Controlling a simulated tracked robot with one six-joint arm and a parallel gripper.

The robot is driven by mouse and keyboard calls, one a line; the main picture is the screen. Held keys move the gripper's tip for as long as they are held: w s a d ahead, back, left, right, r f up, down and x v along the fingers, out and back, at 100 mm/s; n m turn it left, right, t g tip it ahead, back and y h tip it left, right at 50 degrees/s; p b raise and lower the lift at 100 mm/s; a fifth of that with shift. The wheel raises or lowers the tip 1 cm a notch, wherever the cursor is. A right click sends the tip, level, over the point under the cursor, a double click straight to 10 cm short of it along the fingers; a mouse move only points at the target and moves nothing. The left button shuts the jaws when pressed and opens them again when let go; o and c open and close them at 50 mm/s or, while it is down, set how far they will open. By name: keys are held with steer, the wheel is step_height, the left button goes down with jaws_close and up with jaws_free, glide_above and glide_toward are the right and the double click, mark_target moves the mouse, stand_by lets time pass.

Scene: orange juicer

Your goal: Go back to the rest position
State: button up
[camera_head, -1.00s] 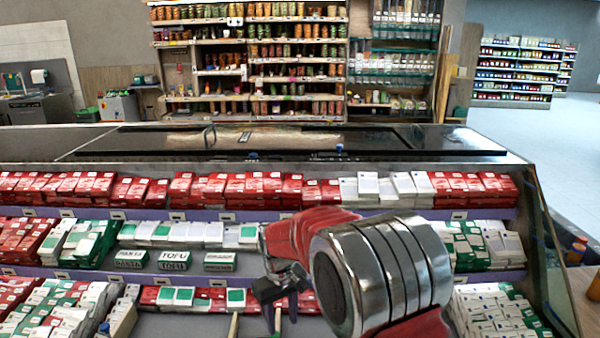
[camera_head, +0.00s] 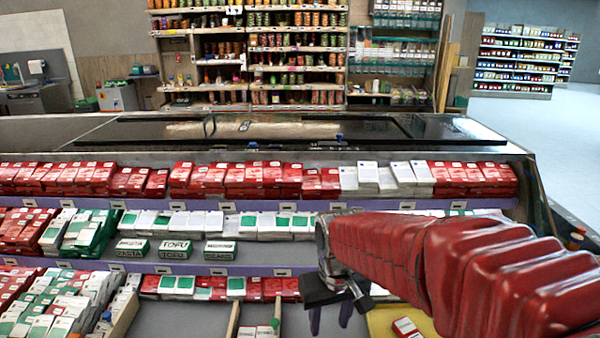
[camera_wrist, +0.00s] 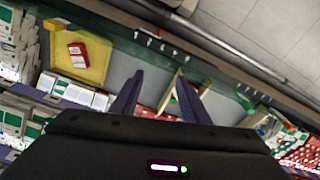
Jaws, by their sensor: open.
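My red arm reaches in from the right in the head view. My gripper (camera_head: 330,312) hangs at its end, over the lower front of the shelf unit (camera_head: 190,268). In the wrist view my gripper (camera_wrist: 158,98) shows two fingers spread apart with nothing between them. Below and beyond the fingers are a grey surface and wooden dividers (camera_wrist: 172,92). The arm hides part of the right side of the shelves.
A yellow tray (camera_wrist: 75,52) holds a red and white box (camera_wrist: 77,55); the tray is also partly visible below my arm in the head view (camera_head: 383,322). Rows of red boxes (camera_head: 250,180) and green-white boxes fill the shelves. A green-topped item (camera_head: 275,325) stands near a wooden divider.

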steer(key=s+d+r+m+t, duration=0.1)
steer(key=s+d+r+t, duration=0.1)
steer(key=s+d+r, duration=0.2)
steer(key=s+d+r+m+t, duration=0.2)
steer(key=s+d+r, duration=0.3)
steer(key=s, duration=0.4)
steer(key=shift+s+d, duration=0.25)
steer(key=shift+d, duration=0.05)
